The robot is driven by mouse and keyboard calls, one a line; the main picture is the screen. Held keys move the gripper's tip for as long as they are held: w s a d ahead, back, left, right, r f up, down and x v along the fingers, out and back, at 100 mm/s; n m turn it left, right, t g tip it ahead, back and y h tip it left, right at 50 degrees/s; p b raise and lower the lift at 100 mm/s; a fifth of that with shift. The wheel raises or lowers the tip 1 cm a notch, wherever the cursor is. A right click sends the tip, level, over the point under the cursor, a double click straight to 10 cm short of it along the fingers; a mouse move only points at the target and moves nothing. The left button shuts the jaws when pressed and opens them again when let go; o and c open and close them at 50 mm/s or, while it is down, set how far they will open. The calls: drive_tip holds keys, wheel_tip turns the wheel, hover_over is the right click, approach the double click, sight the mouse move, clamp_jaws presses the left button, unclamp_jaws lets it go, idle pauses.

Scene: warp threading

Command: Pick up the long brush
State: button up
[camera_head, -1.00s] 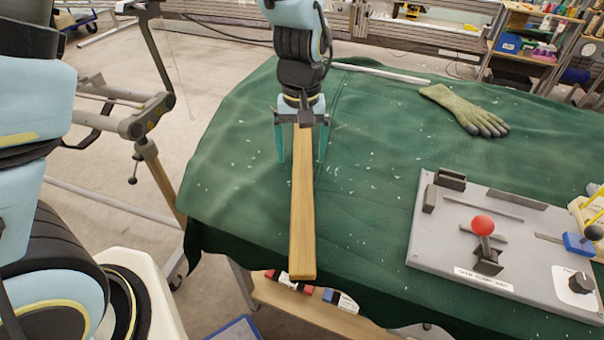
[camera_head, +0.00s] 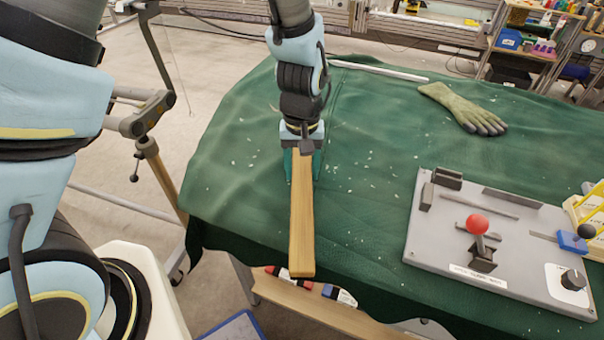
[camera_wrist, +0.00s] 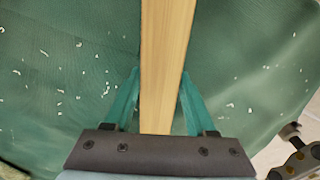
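The long brush (camera_head: 302,225) is a long, flat piece of light brown wood. It lies lengthwise on the green cloth, and its near end sticks out past the table's front edge. No bristles show. My gripper (camera_head: 303,168) is over its far part, pointing down. In the wrist view my gripper (camera_wrist: 161,74) has one teal finger on each side of the brush (camera_wrist: 166,35), with both fingertips against its edges. The brush's far end is hidden under the gripper. I cannot see any clear lift off the cloth.
A grey panel (camera_head: 420,240) with a red-knobbed lever (camera_head: 477,224) stands at the right. A green glove (camera_head: 462,108) and a pale rod (camera_head: 380,70) lie farther back on the green cloth (camera_head: 370,170). The cloth between brush and panel is clear apart from small white scraps.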

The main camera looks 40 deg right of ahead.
sight(302, 167)
clamp_jaws()
drive_tip(key=shift+r, duration=0.1)
idle(0.5)
wheel_tip(302, 167, up, 10)
drive_tip(key=shift+f+b, duration=0.1)
drive_tip(key=shift+b, duration=0.7)
